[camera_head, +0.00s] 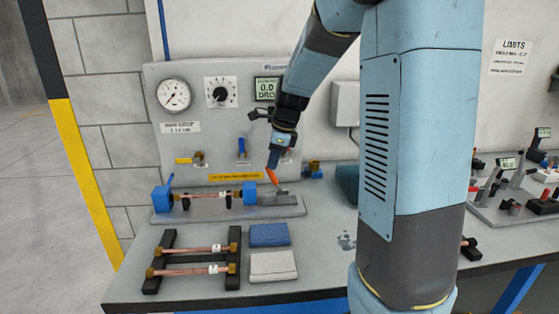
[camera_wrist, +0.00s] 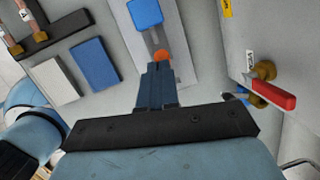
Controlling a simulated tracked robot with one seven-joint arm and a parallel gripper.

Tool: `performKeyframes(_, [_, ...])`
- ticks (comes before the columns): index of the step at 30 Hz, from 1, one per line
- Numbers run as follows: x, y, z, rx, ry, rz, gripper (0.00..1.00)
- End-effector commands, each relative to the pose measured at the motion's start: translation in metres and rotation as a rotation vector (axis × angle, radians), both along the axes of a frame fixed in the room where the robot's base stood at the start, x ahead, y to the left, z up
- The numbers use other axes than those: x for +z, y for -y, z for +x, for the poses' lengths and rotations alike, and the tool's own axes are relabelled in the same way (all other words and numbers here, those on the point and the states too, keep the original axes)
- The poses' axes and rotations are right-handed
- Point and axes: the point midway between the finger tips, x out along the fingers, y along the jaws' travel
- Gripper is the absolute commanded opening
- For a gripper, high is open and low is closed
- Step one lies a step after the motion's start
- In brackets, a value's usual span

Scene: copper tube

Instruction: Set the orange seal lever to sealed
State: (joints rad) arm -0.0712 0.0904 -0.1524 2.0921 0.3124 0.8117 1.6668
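The orange seal lever (camera_head: 271,176) stands tilted, its top leaning left, at the right end of the test fixture (camera_head: 228,213). In the wrist view its orange end (camera_wrist: 161,56) shows just past my fingertips. My gripper (camera_head: 274,160) points down at the lever's top. In the wrist view its fingers (camera_wrist: 157,72) look closed together, with no gap seen. The tips are at or very near the lever; I cannot tell whether they touch it. A copper tube (camera_head: 213,195) lies between the fixture's left blue block (camera_head: 162,199) and right blue block (camera_head: 250,193).
Behind the fixture stands a panel with a round gauge (camera_head: 174,95), a dial (camera_head: 220,92) and a blue-handled valve (camera_head: 241,147). A red-handled valve (camera_wrist: 272,95) shows in the wrist view. In front lie a black tube rack (camera_head: 233,264), a blue pad (camera_head: 269,235) and a white pad (camera_head: 273,266).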

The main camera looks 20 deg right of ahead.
Motion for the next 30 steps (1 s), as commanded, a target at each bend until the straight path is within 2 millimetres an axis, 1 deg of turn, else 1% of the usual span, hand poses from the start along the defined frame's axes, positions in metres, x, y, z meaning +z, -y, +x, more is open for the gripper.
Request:
performKeyframes(7, [-0.001,-0.002,-0.001,0.003,-0.003,0.002,0.0])
performKeyframes(11, [0.005,-0.001,-0.001,0.003,-0.002,0.003,0.0])
performKeyframes(14, [0.018,0.002,-0.002,0.0,0.002,0.002,0.0])
performKeyframes(24, [0.074,0.013,-0.01,-0.005,0.004,0.001,0.0])
performKeyframes(30, [0.093,0.016,-0.013,-0.006,0.001,0.0,0.0])
